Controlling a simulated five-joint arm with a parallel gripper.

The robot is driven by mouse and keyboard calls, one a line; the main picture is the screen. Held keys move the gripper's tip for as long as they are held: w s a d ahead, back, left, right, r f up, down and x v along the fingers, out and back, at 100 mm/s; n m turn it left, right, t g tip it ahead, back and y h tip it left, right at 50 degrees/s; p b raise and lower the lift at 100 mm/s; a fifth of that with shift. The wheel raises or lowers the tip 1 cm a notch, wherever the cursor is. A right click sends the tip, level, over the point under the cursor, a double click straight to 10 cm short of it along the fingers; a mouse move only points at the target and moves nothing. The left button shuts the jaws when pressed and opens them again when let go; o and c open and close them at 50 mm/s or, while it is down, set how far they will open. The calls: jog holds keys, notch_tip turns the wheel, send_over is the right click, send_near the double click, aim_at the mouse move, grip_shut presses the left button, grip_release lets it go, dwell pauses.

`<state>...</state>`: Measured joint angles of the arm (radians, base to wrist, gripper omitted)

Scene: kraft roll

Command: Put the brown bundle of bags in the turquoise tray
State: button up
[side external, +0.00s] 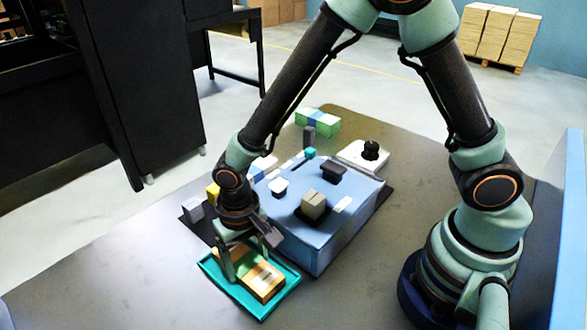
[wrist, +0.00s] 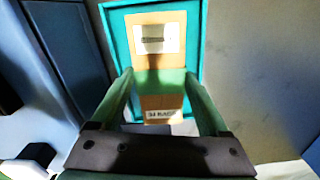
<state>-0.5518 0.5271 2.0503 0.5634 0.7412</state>
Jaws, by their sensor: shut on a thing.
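The brown bundle of bags (side external: 262,282) lies within the turquoise tray (side external: 243,298) at the front of the table, with a white label on top. My gripper (side external: 246,272) reaches down over the tray, with its fingers on either side of the bundle. In the wrist view the brown bundle (wrist: 155,60) shows between and beyond my gripper's fingers (wrist: 158,80), inside the turquoise tray's rim (wrist: 112,45). My gripper is shut on the bundle. Whether the bundle rests fully on the tray floor I cannot tell.
A blue box-like station (side external: 325,240) with several small blocks and knobs on top stands right behind the tray. A green bundle (side external: 317,121) with a blue band lies at the far end of the table. A small grey block (side external: 193,208) sits to the left. The table's front left is clear.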

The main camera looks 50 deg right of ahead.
jog(key=o, duration=1.5)
jog(key=shift+f, duration=0.1)
notch_tip(320, 180, up, 12)
jog(key=s+d+r+t, duration=0.1)
jog(key=d+r+t, duration=0.1)
jog(key=d, duration=0.4)
jog(key=s+d+r+n+t, duration=0.1)
jog(key=d+r, duration=0.4)
jog(key=d, duration=0.2)
jog(key=s+d+r+n+t, duration=0.1)
jog(key=d+r+t, duration=0.1)
jog(key=d+r, duration=0.2)
jog(key=shift+s+d+r+t, duration=0.1)
jog(key=shift+d+t, duration=0.05)
jog(key=shift+d, duration=0.5)
jog(key=shift+d+r+t, duration=0.1)
jog(key=shift+d+t, duration=0.05)
jog(key=shift+d, duration=0.45)
